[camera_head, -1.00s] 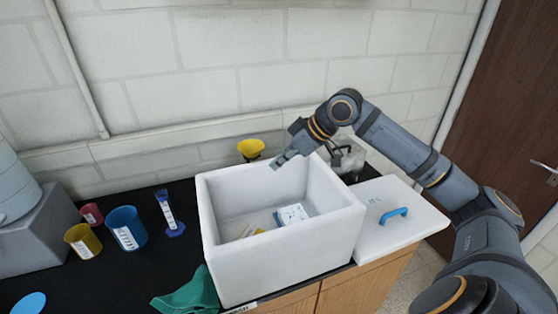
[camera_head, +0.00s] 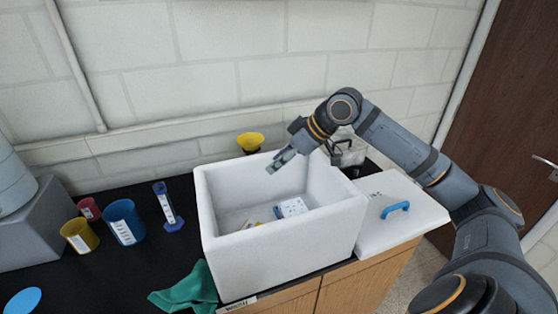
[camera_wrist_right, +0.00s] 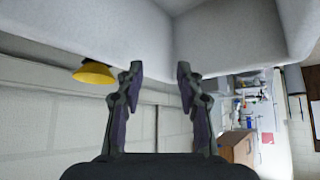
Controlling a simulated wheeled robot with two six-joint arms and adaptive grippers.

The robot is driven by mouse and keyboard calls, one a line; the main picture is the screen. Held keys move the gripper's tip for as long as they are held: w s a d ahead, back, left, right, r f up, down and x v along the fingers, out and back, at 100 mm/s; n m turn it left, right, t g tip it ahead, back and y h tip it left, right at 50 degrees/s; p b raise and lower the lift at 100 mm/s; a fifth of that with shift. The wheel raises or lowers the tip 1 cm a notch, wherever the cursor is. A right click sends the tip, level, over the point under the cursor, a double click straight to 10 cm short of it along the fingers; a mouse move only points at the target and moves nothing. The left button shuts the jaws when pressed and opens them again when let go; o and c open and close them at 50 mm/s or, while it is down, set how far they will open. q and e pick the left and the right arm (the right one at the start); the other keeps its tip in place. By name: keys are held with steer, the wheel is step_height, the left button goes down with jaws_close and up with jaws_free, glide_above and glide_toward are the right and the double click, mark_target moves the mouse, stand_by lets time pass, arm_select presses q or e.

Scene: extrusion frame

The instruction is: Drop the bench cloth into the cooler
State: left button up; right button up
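The green bench cloth (camera_head: 190,290) lies crumpled on the black bench top at the front left corner of the cooler, partly hanging over the front edge. The white cooler (camera_head: 285,254) stands open on the bench, with a white box and small yellow items on its floor. My right gripper (camera_head: 273,164) is over the back part of the cooler, well away from the cloth. In the right wrist view (camera_wrist_right: 158,80) its two fingers are apart with nothing between them, and the cooler's pale wall is ahead. My left gripper is not in view.
A blue beaker (camera_head: 125,225), yellow beaker (camera_head: 80,236), red beaker (camera_head: 88,209) and blue cylinder (camera_head: 167,207) stand left. A yellow funnel (camera_head: 250,141) is behind the cooler.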

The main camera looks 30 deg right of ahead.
steer(key=o, duration=1)
